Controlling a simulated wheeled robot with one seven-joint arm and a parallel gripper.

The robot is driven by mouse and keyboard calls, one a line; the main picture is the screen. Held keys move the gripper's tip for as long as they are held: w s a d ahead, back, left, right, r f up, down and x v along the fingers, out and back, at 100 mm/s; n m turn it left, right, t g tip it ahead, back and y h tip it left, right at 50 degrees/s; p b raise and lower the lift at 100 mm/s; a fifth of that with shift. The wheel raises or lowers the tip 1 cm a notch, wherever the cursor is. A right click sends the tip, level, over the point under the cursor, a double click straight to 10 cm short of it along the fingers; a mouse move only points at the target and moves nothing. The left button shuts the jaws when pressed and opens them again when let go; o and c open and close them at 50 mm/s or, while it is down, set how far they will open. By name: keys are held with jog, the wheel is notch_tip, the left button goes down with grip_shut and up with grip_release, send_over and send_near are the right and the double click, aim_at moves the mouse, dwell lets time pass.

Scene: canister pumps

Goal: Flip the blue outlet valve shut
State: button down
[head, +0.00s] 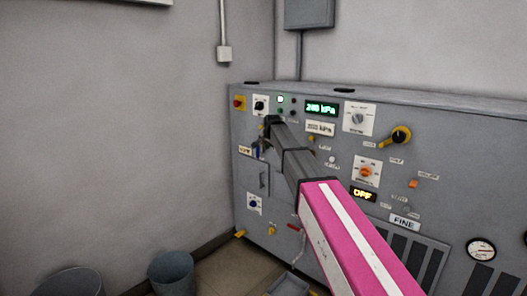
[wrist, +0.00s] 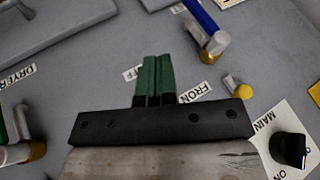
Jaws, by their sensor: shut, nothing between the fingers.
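In the wrist view, a valve with a blue lever (wrist: 200,14) and a brass body (wrist: 215,45) sits on the grey panel at the upper right. The lever slants up and left, out of the frame's top. My gripper (wrist: 154,60) is shut and empty, its green fingers together, below and left of the valve and apart from it in the picture. In the head view, my gripper (head: 268,122) is at the upper left of the machine's front.
A brass knob (wrist: 236,86) and a black switch (wrist: 289,149) are right of my fingers. A green-handled valve (wrist: 16,139) is at the left edge. In the head view, the grey machine (head: 440,150) carries several knobs and displays; a bin (head: 172,272) stands on the floor.

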jog(key=w+a+f, duration=0.4)
jog(key=w+f, duration=0.3)
jog(key=w, duration=0.1)
jog(key=shift+a+f, duration=0.25)
jog(key=shift+f, duration=0.1)
